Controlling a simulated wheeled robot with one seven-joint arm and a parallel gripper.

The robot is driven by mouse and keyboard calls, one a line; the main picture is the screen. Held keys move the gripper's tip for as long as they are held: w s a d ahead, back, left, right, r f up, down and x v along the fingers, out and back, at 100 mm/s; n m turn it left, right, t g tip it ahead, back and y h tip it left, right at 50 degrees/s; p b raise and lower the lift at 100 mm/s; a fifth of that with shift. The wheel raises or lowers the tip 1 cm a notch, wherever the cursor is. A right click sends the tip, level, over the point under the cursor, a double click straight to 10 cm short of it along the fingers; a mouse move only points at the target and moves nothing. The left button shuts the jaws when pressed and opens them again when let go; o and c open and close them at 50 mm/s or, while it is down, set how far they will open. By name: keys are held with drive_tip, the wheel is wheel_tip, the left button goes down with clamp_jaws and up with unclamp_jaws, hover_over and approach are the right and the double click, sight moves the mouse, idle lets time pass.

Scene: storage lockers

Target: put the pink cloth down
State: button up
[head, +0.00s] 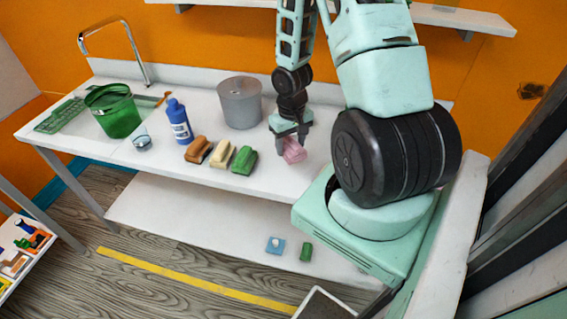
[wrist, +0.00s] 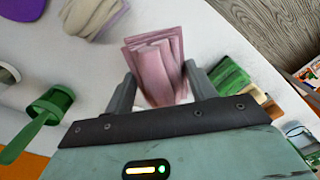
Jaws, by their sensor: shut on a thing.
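The pink cloth (head: 292,151) is folded and sits between the fingers of my gripper (head: 289,134), at or just above the white counter (head: 190,183). In the wrist view the cloth (wrist: 157,66) shows as a stack of folded layers between the two grey fingers of my gripper (wrist: 160,93). The gripper is shut on it. Whether the cloth's underside touches the counter, I cannot tell.
Left of the cloth lie a green sponge or brush (head: 244,160), a cream one (head: 221,154) and a brown one (head: 199,149). A grey bucket (head: 239,102), blue bottle (head: 179,121) and green bucket (head: 114,110) stand farther left. The counter's front right is clear.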

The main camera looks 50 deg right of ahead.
sight(290, 171)
drive_tip(key=shift+f+p, duration=0.55)
drive_tip(key=shift+f, duration=3.6)
drive_tip(key=o, duration=0.9)
drive_tip(key=shift+r, duration=0.15)
